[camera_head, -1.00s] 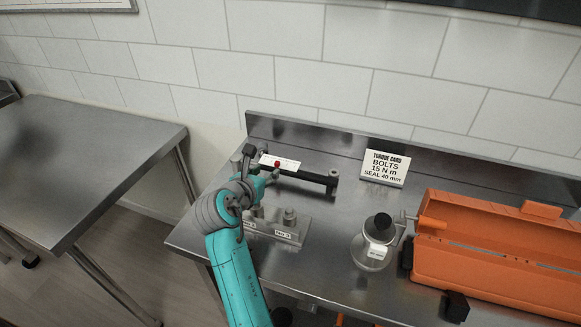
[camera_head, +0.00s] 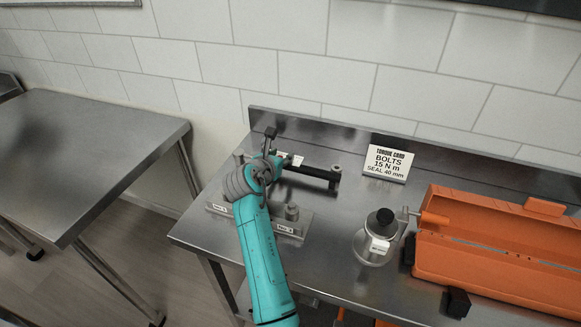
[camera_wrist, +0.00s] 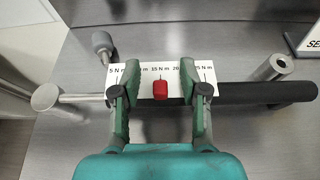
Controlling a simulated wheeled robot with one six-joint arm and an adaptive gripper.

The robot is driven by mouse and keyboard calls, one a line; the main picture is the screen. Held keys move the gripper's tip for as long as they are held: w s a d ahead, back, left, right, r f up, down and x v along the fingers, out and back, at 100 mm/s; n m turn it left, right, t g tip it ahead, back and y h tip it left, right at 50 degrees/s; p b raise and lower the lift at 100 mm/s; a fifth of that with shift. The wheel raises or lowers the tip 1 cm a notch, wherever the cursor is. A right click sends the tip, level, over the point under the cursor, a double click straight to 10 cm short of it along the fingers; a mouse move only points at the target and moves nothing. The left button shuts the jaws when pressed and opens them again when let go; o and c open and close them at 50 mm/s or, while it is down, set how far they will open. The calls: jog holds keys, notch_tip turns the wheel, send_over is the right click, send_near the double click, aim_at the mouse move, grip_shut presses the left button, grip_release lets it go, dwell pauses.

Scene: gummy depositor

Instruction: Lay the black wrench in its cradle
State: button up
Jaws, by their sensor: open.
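The black wrench (camera_wrist: 262,93) lies across the wrist view, its dark handle to the right and a bare metal rod and round end (camera_wrist: 47,97) to the left. In the head view its black handle (camera_head: 312,171) shows right of my gripper (camera_head: 270,160). I cannot tell whether the fingers touch the wrench. Grey posts (camera_wrist: 278,66) (camera_wrist: 102,42) stand beside it; whether they form the cradle, or bear the wrench, is unclear.
A metal plate with labelled posts (camera_head: 291,213) lies in front, partly behind my arm. A labelled flask-like vessel with a black cap (camera_head: 378,238), an open orange case (camera_head: 490,258) and a torque card (camera_head: 387,163) stand to the right. The bench between is clear.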

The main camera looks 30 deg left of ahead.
grip_shut()
jog(key=shift+r, duration=0.1)
notch_tip(320, 180, up, 10)
jog(key=shift+f, duration=0.1)
dwell(0.5)
dwell(0.5)
